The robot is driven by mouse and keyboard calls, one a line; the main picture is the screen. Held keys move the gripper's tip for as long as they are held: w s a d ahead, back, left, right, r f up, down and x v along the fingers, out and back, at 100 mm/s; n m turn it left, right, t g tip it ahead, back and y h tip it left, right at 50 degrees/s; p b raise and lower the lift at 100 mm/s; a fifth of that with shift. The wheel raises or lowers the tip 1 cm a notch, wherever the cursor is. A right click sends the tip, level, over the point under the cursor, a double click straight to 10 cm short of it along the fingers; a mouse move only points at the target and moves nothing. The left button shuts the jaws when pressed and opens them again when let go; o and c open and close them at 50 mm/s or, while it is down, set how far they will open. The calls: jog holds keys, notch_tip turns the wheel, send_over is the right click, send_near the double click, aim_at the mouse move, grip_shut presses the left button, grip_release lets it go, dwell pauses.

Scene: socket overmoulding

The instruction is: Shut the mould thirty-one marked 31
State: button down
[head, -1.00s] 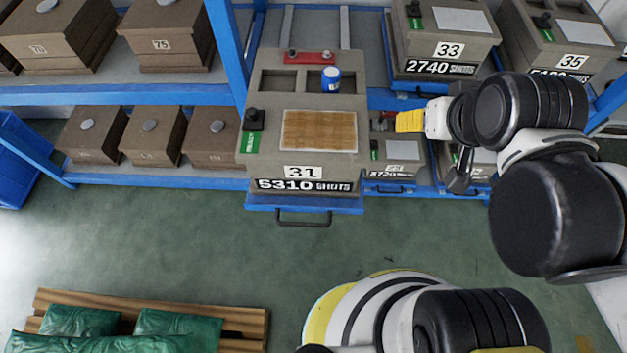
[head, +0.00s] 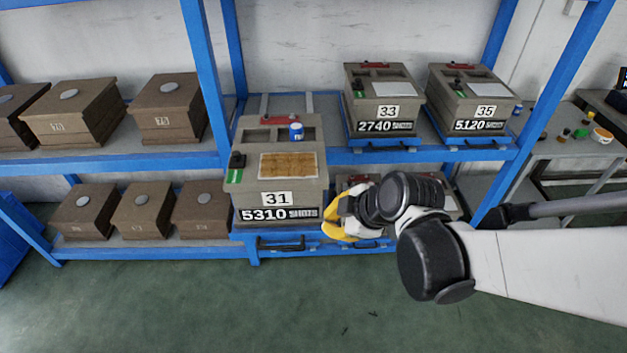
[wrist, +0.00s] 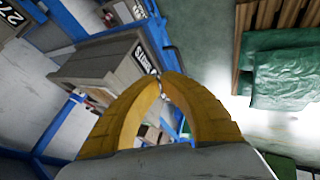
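Mould 31 (head: 309,190) is a grey-brown block marked 31 and 5310 SHOTS. It rests on a blue tray with a dark handle (head: 280,244), and it stands forward of the shelf edge. Its top has two recesses, a tan panel (head: 288,166), a black knob and a red piece at the back. My gripper (head: 324,228) is low, just right of the mould's front corner; contact cannot be told. In the wrist view the yellow fingertips (wrist: 164,78) meet with nothing visible between them.
Moulds 33 (head: 387,111) and 35 (head: 485,111) stand on the shelf to the right. Brown blocks (head: 168,105) fill the left shelves. A lower mould is partly hidden behind my arm. The green floor (head: 200,300) in front is clear. A side table (head: 580,150) holds small items.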

jog(key=b, duration=0.5)
send_near(304, 215)
notch_tip(304, 215, down, 4)
jog(key=s+a, duration=0.1)
jog(key=a, duration=0.1)
jog(key=shift+w+d+b, duration=0.15)
jog(key=shift+w+b, duration=0.3)
jog(key=shift+w, duration=0.65)
jog(key=shift+w+r, duration=0.1)
jog(key=shift+w, duration=0.45)
